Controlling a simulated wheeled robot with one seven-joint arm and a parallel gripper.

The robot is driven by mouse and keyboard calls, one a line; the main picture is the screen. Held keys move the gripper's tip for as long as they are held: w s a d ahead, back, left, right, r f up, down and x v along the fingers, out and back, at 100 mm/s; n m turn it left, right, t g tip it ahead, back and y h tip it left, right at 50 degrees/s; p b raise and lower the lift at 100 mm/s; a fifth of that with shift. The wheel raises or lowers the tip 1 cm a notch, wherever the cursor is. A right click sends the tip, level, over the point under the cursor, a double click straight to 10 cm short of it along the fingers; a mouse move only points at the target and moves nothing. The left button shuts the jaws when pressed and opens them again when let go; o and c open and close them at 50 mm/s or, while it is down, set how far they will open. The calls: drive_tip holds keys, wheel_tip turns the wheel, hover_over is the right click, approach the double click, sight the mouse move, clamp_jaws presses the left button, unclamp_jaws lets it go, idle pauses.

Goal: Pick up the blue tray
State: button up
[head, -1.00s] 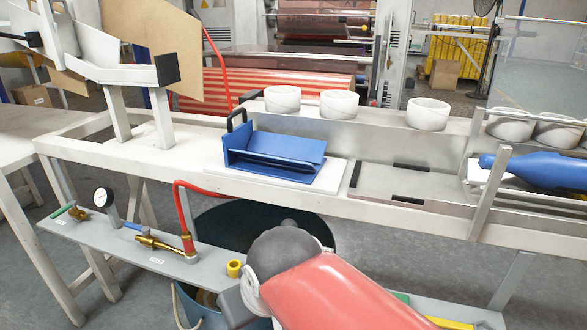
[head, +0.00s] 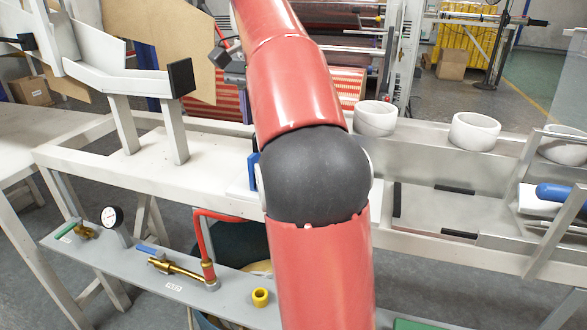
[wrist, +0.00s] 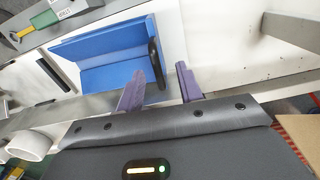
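The blue tray (wrist: 100,72) lies on a white board in the wrist view, its black handle (wrist: 154,62) on the right side. My gripper (wrist: 160,82) is open, with its two purple fingers apart and pointing toward the handle end. The fingertips are close to the handle, one on each side of it in the picture; I cannot tell whether they touch it. In the head view my red arm hides nearly all of the tray, leaving only a blue sliver (head: 253,172) at the arm's left edge.
White rings stand on the ledge (head: 375,118), (head: 475,131). A blue bottle-like object (head: 560,192) lies at the right. A white angled rack (head: 110,75) stands left. Below, a grey shelf holds a gauge (head: 112,217) and brass valves. The white table at left is bare.

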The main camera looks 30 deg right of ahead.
drive_tip(key=shift+d+f+b, duration=0.15)
drive_tip(key=shift+f+b, duration=0.25)
drive_tip(key=shift+f, duration=1.55)
drive_tip(key=shift+d+f+b, duration=0.1)
drive_tip(key=shift+f+b, duration=0.3)
drive_tip(key=shift+f, duration=1.5)
clamp_jaws()
